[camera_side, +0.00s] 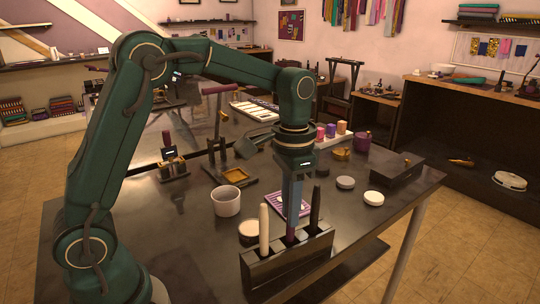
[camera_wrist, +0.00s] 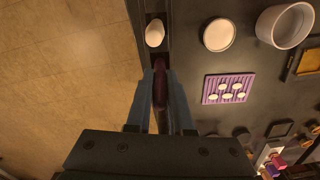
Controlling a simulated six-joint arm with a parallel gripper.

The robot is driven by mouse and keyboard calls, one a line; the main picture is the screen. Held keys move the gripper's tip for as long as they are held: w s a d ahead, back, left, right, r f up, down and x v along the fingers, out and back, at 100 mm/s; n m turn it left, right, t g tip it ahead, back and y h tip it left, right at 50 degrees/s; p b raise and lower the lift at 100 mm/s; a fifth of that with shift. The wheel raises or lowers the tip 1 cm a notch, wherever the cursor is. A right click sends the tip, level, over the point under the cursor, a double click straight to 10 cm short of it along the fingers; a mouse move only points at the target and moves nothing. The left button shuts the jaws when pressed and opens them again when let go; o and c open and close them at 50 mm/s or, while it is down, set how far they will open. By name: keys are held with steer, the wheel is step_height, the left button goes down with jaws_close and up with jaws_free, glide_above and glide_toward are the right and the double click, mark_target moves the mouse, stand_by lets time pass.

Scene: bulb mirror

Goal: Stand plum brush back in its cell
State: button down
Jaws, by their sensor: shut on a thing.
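The plum brush (camera_side: 290,234) is upright between the fingers of my gripper (camera_side: 292,205), which is shut on it. Its lower end meets the middle cell of the dark brush holder (camera_side: 290,266); how deep it sits is hidden. A white brush (camera_side: 264,230) stands in the cell to its left and a black brush (camera_side: 315,207) in the cell to its right. In the wrist view the plum brush (camera_wrist: 160,88) shows between the two blue fingers, with the white brush (camera_wrist: 154,33) above it in the picture.
A white cup (camera_side: 226,201), a round pale-topped tin (camera_side: 249,230) and a purple striped mat (camera_side: 291,203) with white discs stand close behind the holder. A white round lid (camera_side: 374,198) and a dark box (camera_side: 397,174) are to the right. The table front is clear.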

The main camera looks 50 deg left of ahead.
steer(key=shift+f, duration=0.35)
steer(key=c, duration=0.7)
jaws_free()
steer(key=shift+r, duration=2.55)
